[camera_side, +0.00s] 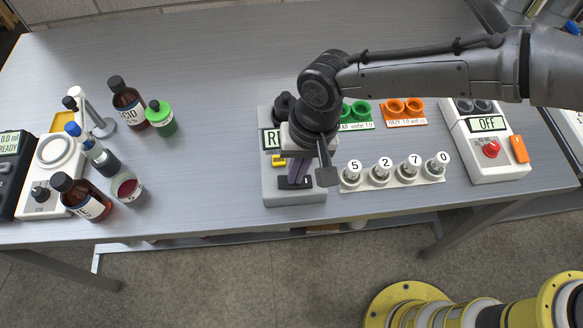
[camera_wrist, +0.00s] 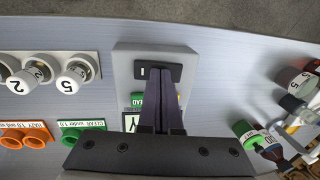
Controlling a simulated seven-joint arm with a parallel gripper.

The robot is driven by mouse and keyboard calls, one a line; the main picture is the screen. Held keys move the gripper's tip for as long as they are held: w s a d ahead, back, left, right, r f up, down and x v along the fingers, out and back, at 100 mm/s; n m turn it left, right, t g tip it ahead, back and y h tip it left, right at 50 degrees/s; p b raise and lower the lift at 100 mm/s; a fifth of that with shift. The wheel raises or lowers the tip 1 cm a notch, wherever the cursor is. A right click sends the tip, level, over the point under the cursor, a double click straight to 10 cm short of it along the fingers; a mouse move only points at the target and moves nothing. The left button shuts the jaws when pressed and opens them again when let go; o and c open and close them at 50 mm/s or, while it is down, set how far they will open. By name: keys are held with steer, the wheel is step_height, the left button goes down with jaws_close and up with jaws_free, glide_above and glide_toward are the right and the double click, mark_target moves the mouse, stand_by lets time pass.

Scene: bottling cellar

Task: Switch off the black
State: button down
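The grey instrument box (camera_side: 310,196) stands mid-table under my gripper. A black rocker switch (camera_side: 284,183) is on its front part. In the wrist view the switch (camera_wrist: 143,72) shows a white "I" mark at its left end; my fingers hide the rest. My gripper (camera_side: 293,178) points down at the switch with its fingers together and nothing visible between them. In the wrist view its fingertips (camera_wrist: 164,72) overlap the switch; I cannot tell whether they touch it.
Numbered vials (camera_side: 379,173) stand in a white rack right of the box. Green (camera_side: 356,112) and orange (camera_side: 403,110) holders are behind. Bottles (camera_side: 82,197) crowd the left; table between is clear.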

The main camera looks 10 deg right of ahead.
steer(key=shift+r, duration=0.15)
step_height(320, 180, up, 14)
steer(key=d, duration=0.2)
steer(key=shift+f, duration=0.2)
stand_by(0.3)
steer(key=shift+a+r, duration=0.15)
steer(key=shift+a, duration=0.5)
glide_toward(308, 180)
steer(key=a+f, duration=0.5)
steer(key=shift+f, duration=0.3)
steer(key=shift+a+f, duration=0.1)
steer(key=shift+f, duration=0.2)
